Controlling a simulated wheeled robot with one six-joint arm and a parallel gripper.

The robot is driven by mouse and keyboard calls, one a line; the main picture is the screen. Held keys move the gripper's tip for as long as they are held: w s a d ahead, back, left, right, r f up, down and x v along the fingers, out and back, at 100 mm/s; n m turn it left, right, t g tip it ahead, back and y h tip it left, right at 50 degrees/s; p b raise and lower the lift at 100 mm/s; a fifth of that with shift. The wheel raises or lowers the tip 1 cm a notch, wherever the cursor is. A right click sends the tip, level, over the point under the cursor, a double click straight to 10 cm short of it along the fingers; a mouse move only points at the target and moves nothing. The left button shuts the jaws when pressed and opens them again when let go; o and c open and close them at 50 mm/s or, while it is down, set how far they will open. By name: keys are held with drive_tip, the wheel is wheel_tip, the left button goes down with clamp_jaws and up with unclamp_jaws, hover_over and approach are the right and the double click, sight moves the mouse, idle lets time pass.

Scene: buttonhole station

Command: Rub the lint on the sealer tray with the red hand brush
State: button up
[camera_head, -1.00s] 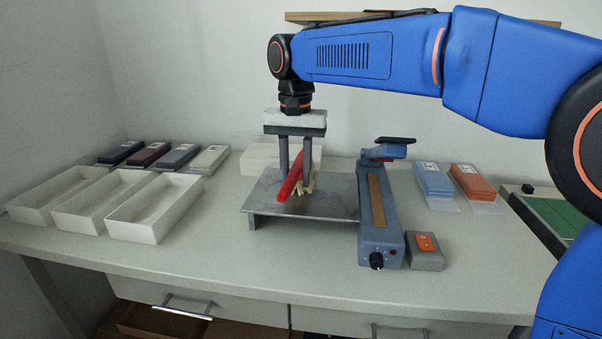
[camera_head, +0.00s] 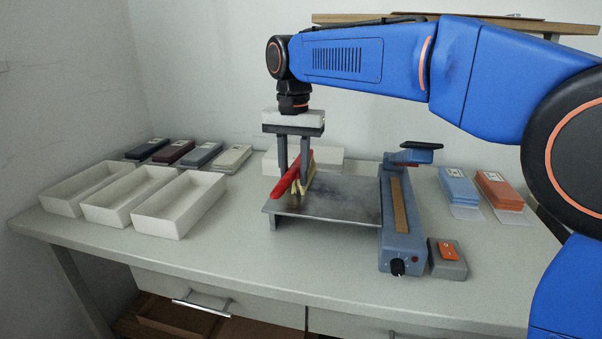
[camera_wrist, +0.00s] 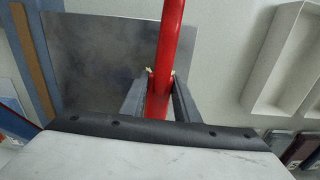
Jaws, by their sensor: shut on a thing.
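The red hand brush (camera_head: 288,178) has a red handle and pale bristles. My gripper (camera_head: 294,178) is shut on its handle above the left part of the sealer tray. The brush is tilted in the head view, and its bristles are at or just above the tray; contact cannot be told. The flat grey metal sealer tray (camera_head: 345,203) is attached to the left of the blue-grey sealer (camera_head: 398,225). In the wrist view the handle (camera_wrist: 168,45) runs up between the fingers, over the tray's right edge. Faint darker smudges show on the tray (camera_wrist: 100,60); lint cannot be clearly made out.
White open bins (camera_head: 175,225) stand to the left, with dark and grey stacks (camera_head: 200,155) behind. A white block (camera_head: 325,158) lies behind the tray. Blue (camera_head: 458,180) and orange (camera_head: 500,188) stacks and a grey box with an orange top (camera_head: 447,260) are to the right.

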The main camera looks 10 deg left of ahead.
sight(281, 180)
drive_tip(key=shift+a, duration=0.9)
drive_tip(key=shift+s, duration=0.7)
drive_tip(key=shift+s+d+f, duration=0.1)
drive_tip(key=shift+d+f, duration=0.1)
drive_tip(key=shift+d, duration=1.1)
drive_tip(key=shift+d+f, duration=0.15)
drive_tip(key=shift+d, duration=1.1)
drive_tip(key=shift+s+d+r, duration=0.1)
drive_tip(key=shift+d+r, duration=0.1)
drive_tip(key=shift+d, duration=2.35)
drive_tip(key=shift+s+d+r, duration=0.1)
drive_tip(key=shift+d+r, duration=0.1)
drive_tip(key=shift+d, duration=2.35)
drive_tip(key=shift+c, duration=0.4)
drive_tip(key=shift+s+f, duration=0.1)
drive_tip(key=shift+s, duration=0.6)
drive_tip(key=shift+a+f, duration=0.15)
drive_tip(key=shift+a, duration=0.95)
drive_tip(key=shift+a+f, duration=0.1)
drive_tip(key=shift+a, duration=0.95)
drive_tip(key=shift+w+a+r, duration=0.15)
drive_tip(key=shift+a, duration=1.7)
drive_tip(key=shift+w+a+r, duration=0.1)
drive_tip(key=shift+a, duration=1.75)
drive_tip(key=shift+a+f, duration=0.15)
drive_tip(key=shift+a, duration=1.65)
drive_tip(key=shift+s, duration=0.7)
drive_tip(key=shift+d, duration=2)
